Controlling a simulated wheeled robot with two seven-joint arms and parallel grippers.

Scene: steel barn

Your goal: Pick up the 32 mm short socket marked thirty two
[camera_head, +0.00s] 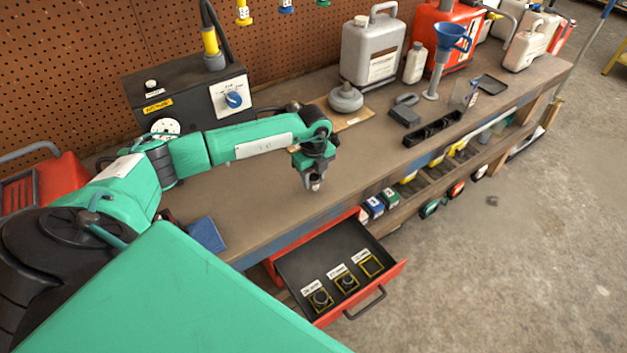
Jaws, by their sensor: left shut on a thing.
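My left gripper (313,176) is shut on a small grey metal socket (315,185), held low above the front part of the bench top. The mark on this socket is too small to read, and the fingers hide part of it. Below, an open red drawer (310,255) with a dark floor has three yellow-outlined squares with white labels. A dark socket (320,298) stands in the left square and another dark socket (347,281) in the middle one. The right square (371,266) is empty. The labels are hard to read. My right gripper is not in view.
The wooden bench (270,190) carries a black box with a blue knob (233,99), a grey canister (371,52), a blue funnel (450,38) and a black tray (432,130). A blue item (206,234) lies at the front left. Bench top around the gripper is clear.

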